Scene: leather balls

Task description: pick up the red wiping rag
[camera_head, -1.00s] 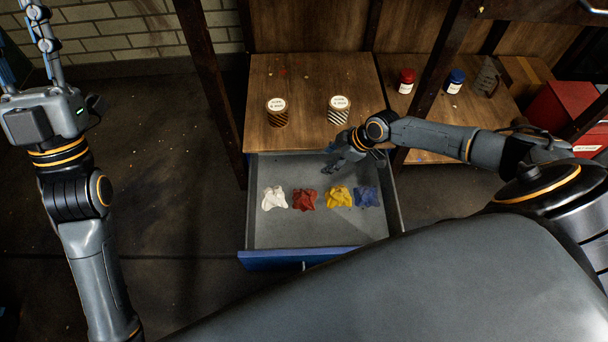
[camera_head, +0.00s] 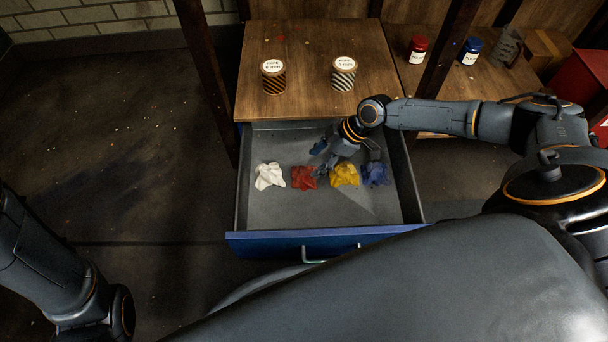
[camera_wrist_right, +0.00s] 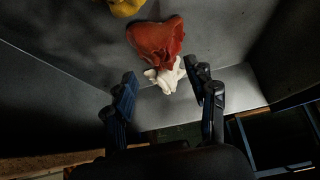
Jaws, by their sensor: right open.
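The crumpled red rag (camera_head: 303,178) lies in the open drawer, between the white rag (camera_head: 269,176) and the yellow rag (camera_head: 344,175). My right gripper (camera_head: 321,160) is open and empty inside the drawer, just above and to the right of the red rag. In the right wrist view, the red rag (camera_wrist_right: 155,38) lies ahead of the open fingers (camera_wrist_right: 164,80), with the white rag (camera_wrist_right: 165,76) showing between the fingertips. Contact with a rag cannot be made out. My left gripper is out of view; only part of that arm shows at the lower left.
A blue rag (camera_head: 375,174) lies at the right of the row. The drawer's blue front (camera_head: 290,242) and grey side walls surround the rags. Two striped cans (camera_head: 273,78) stand on the wooden top (camera_head: 310,45) above. Red (camera_head: 418,48) and blue (camera_head: 470,50) jars stand farther right.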

